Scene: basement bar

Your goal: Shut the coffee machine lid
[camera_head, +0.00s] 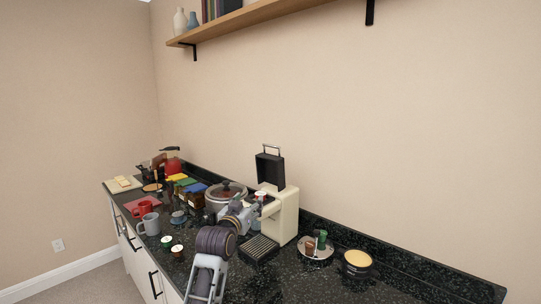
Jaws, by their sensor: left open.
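The coffee machine (287,212) is cream and stands on the dark counter. Its black lid (270,170) is raised upright, with a metal handle (272,149) at the top. A small round pod with a pale and red top (260,194) shows below the lid, by the machine's head. My left gripper (257,207) is open, at the front left of the machine's head and below the raised lid. I cannot tell whether it touches the machine. My left arm hides part of the counter. My right gripper is out of view.
A black drip tray (259,250) lies before the machine. A plate of pods (316,254) and a dark bowl (357,261) stand to the right. A glass-lidded pot (226,194), grey mug (150,224) and red mug (143,208) crowd the left.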

